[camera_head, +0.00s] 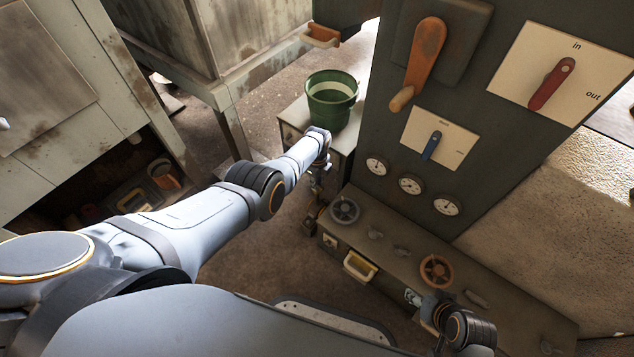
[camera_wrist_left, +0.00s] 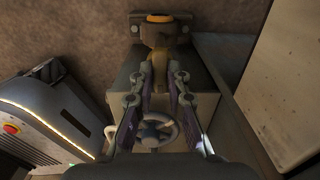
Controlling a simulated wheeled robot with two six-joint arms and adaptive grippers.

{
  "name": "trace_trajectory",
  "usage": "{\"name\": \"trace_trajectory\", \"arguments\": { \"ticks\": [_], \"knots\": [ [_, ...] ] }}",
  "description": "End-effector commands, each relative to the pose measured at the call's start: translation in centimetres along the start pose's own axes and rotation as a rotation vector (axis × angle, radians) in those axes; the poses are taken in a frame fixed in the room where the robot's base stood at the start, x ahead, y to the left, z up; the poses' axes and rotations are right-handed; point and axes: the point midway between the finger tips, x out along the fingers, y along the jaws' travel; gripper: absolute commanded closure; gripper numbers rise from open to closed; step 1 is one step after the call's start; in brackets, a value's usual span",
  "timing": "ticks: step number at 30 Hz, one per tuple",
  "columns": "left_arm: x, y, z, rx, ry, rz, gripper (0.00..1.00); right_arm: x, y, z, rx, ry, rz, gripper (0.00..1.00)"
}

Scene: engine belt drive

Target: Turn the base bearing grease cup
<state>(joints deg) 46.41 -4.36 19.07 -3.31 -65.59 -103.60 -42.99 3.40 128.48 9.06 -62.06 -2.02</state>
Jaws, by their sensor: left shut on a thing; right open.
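My left gripper (camera_head: 315,188) reaches down beside the near-left end of the low base of the dark panel. In the left wrist view, my left gripper (camera_wrist_left: 159,78) is shut on a yellowish, brass-coloured fitting (camera_wrist_left: 159,62), which looks like the grease cup. An orange-ringed cap (camera_wrist_left: 159,18) shows just beyond the fingertips on a dark bracket. In the head view the cup is hidden or too small to make out. My right gripper (camera_head: 430,312) is at the lower right near the front of the base, small and partly hidden by its wrist; it is open.
The base carries a grey handwheel (camera_head: 344,210) and an orange handwheel (camera_head: 436,270). A yellow-edged drawer (camera_head: 360,266) is on its front. The panel has an orange lever (camera_head: 426,50), a red lever (camera_head: 552,84) and gauges (camera_head: 410,184). A green bucket (camera_head: 331,105) stands behind my left wrist.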

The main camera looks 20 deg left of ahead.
Motion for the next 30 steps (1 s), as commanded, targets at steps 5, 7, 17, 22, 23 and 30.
{"name": "trace_trajectory", "arguments": {
  "ticks": [5,7,17,22,23,30],
  "knots": [
    [0.01,0.01,-0.02,0.036,0.0,0.0,1.0,0.0,0.0,0.0,0.0,0.0,0.0,0.56],
    [0.01,0.01,-0.02,0.043,0.0,0.0,1.0,0.0,0.0,0.0,0.0,-0.001,0.0,0.56],
    [0.01,0.01,-0.03,0.049,0.0,0.0,1.0,0.0,0.0,-0.08,0.0,0.001,0.0,0.56],
    [0.01,0.01,-0.02,0.049,0.0,0.0,0.73,0.01,-0.01,-0.09,0.0,0.001,0.0,0.56],
    [0.01,0.01,-0.02,0.049,0.0,0.0,0.69,0.01,-0.01,-0.09,0.0,0.001,0.0,0.56],
    [0.0,0.0,-0.02,0.048,0.0,0.0,0.62,0.01,-0.01,-0.09,0.0,0.001,0.0,0.56]
  ]
}}
